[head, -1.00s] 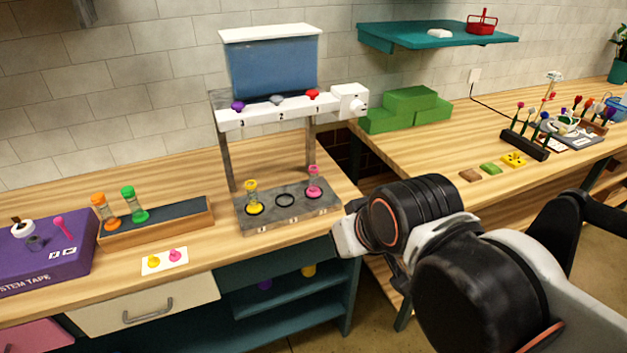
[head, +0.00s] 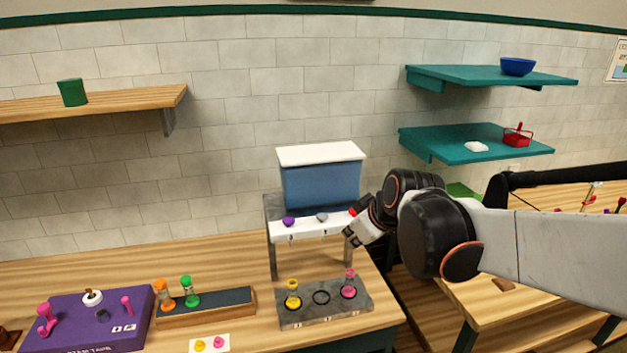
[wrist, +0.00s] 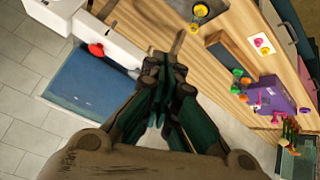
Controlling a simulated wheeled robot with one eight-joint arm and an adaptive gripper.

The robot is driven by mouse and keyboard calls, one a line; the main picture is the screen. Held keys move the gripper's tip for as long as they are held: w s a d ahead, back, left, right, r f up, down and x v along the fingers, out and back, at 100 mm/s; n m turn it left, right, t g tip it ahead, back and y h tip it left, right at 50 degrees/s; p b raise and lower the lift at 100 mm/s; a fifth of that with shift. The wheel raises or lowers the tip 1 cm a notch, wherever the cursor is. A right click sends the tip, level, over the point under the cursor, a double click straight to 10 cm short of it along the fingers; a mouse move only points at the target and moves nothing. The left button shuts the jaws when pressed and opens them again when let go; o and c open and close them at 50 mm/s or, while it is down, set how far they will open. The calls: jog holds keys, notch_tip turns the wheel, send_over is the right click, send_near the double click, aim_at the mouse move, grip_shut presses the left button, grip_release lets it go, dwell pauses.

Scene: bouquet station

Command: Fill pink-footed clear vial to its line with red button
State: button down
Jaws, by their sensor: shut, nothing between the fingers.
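The pink-footed clear vial (head: 348,285) stands upright on the right ring of the grey base under the dispenser; its line and any liquid are too small to tell. The red button (head: 352,212) is at the right end of the dispenser's white bar, partly hidden by my gripper. It shows clearly in the wrist view (wrist: 96,49), left of the fingers. My gripper (head: 350,236) is shut and empty, beside the bar's right end. Its fingertips show in the wrist view (wrist: 161,62), apart from the red button.
The dispenser's blue tank (head: 320,187) stands above the bar. A purple button (head: 288,221) and a grey button (head: 322,217) sit left of the red one. A yellow-footed vial (head: 293,294) stands on the left ring; the middle ring (head: 321,297) is empty. Teal shelves (head: 470,143) hang right.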

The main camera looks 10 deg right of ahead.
jog(key=w+d+r+n+p, duration=0.3)
jog(key=w+r+p, duration=0.3)
jog(key=w+p, duration=0.3)
jog(key=n+t+y+p, duration=0.1)
jog(key=n+p, duration=0.2)
jog(key=p, duration=0.4)
send_over(352, 211)
jog(key=shift+r, duration=0.45)
jog(key=shift+f, duration=0.1)
notch_tip(352, 211, down, 8)
jog(key=b, duration=0.5)
jog(key=shift+f+b, duration=0.35)
jog(key=shift+f, duration=0.1)
jog(key=shift+f+b, duration=0.3)
jog(key=shift+b, duration=0.3)
